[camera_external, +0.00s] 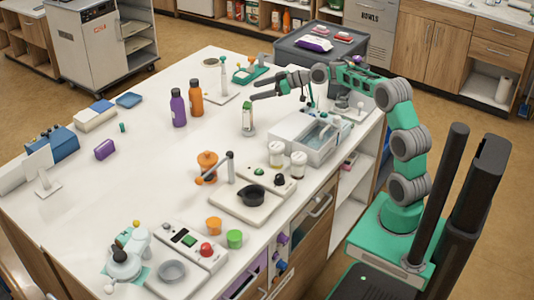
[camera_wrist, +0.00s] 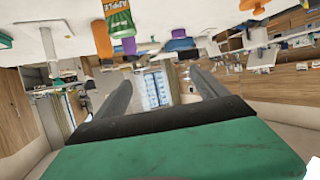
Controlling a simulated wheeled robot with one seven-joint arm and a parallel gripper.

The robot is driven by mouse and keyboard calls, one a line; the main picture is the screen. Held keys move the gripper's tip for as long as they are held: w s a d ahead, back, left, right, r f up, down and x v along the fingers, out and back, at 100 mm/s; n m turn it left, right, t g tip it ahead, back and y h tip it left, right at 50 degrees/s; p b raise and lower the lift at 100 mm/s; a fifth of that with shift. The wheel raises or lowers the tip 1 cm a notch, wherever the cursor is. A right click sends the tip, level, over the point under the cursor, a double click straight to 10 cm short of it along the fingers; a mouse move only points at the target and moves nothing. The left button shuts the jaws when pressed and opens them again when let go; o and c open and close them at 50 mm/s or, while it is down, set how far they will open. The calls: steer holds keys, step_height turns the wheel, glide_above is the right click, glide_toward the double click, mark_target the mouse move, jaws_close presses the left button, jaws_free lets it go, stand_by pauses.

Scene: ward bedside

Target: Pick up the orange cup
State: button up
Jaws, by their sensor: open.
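The orange cup (camera_external: 214,226) stands upright on the white counter near its front edge, just left of a green cup (camera_external: 235,239). My gripper (camera_external: 254,88) is open and empty, above the far half of the counter, well away from the orange cup. Its two spread fingers also show in the wrist view (camera_wrist: 160,77), with nothing between them. The wrist view is upside down. An orange shape at its top right is cut off, and I cannot tell what it is; I cannot make out the orange cup there.
Purple (camera_external: 178,108) and orange (camera_external: 196,98) bottles stand left. The counter's middle left is mostly clear.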

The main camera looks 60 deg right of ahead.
steer(key=w+a+f+n+g+y, duration=0.1)
steer(key=a+f+n+g+y, duration=0.15)
steer(key=a, duration=1.35)
steer(key=r+n+g+y+b, duration=0.1)
steer(key=n+g+y, duration=0.1)
steer(key=n+y, duration=0.1)
glide_above(212, 156)
steer(key=s+d, duration=0.1)
steer(key=s, duration=0.1)
steer(key=f, duration=0.8)
steer(key=d+f, duration=0.1)
steer(key=f, duration=0.3)
steer(key=shift+w+p, duration=0.15)
steer(key=shift+p, duration=0.25)
steer(key=x, duration=0.3)
steer(key=shift+w+r, duration=0.1)
steer(key=shift+r, duration=0.05)
steer(key=shift+c, duration=0.2)
steer(key=c, duration=1.6)
steer(key=shift+o, duration=0.2)
steer(key=shift+r, duration=0.1)
